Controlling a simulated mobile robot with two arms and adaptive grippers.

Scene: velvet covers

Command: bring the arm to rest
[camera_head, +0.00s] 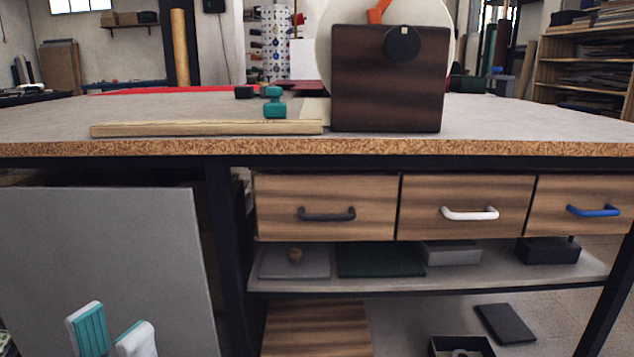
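My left gripper (112,337) shows at the bottom left of the head view, cut off by the lower edge. Its two fingertips have teal pads and pale sides. They stand apart with nothing visible between them, so it is open and empty. It appears in front of a large grey panel (120,255) and below the level of the workbench top. Most of the arm is out of frame. My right gripper is not in view.
A workbench (540,118) spans the view. On it are a dark wooden box (385,95), a wooden strip (205,128) and a teal-handled object (275,103). Below are three shut drawers, with dark (327,214), white (469,213) and blue (593,210) handles, and a shelf (455,278).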

